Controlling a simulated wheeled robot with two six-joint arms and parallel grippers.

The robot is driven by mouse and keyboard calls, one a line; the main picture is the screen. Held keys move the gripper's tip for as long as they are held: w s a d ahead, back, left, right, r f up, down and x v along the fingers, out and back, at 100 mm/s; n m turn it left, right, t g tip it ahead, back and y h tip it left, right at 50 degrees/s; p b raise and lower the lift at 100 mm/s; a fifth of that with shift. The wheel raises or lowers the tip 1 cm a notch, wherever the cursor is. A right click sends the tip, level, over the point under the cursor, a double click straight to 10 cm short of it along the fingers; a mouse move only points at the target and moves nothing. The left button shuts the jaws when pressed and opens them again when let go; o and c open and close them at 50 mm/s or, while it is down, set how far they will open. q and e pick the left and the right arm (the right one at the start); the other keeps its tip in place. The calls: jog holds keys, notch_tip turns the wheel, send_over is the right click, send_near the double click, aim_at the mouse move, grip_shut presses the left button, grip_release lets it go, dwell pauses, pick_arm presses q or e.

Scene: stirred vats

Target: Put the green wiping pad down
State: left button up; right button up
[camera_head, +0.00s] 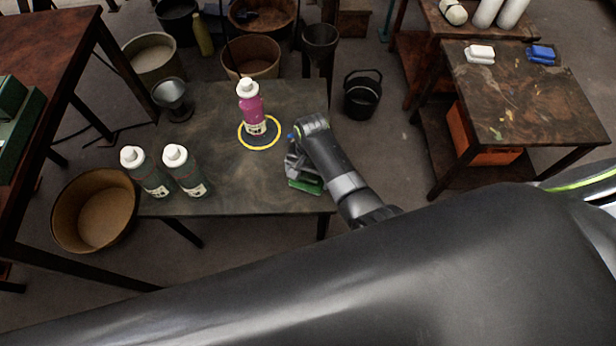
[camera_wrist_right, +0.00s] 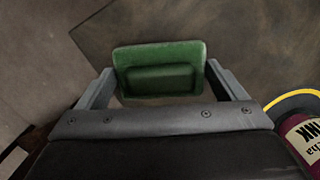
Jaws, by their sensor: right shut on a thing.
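The green wiping pad (camera_head: 305,185) is at the right end of the dark table in the head view. It also shows in the right wrist view (camera_wrist_right: 160,70), held between the two fingers. My right gripper (camera_head: 303,172) is shut on the pad, near the table's right edge. In the right wrist view the fingers (camera_wrist_right: 160,88) sit at either side of the pad's grip. I cannot tell whether the pad touches the tabletop. My left gripper does not show.
A magenta bottle (camera_head: 252,108) stands in a yellow ring (camera_head: 259,146) on the table (camera_head: 235,185). Two dark bottles (camera_head: 150,175) (camera_head: 186,172) stand at the left. The table's middle front is clear. A side table (camera_head: 520,100) holds a white pad (camera_head: 480,54) and a blue pad (camera_head: 541,54).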

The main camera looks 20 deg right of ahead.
jog(key=shift+f, duration=0.3)
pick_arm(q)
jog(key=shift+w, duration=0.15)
pick_arm(e)
jog(key=o, duration=0.8)
jog(key=shift+f, duration=0.1)
jog(key=r+p, duration=0.1)
jog(key=r, duration=0.2)
jog(key=r+p, duration=0.1)
jog(key=r, duration=0.3)
jog(key=w+r+p, duration=0.1)
jog(key=r, duration=0.2)
jog(key=shift+d+r, duration=0.4)
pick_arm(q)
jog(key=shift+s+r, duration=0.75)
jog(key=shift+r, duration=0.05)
pick_arm(e)
jog(key=shift+w+d+r, duration=0.1)
jog(key=shift+r, duration=0.6)
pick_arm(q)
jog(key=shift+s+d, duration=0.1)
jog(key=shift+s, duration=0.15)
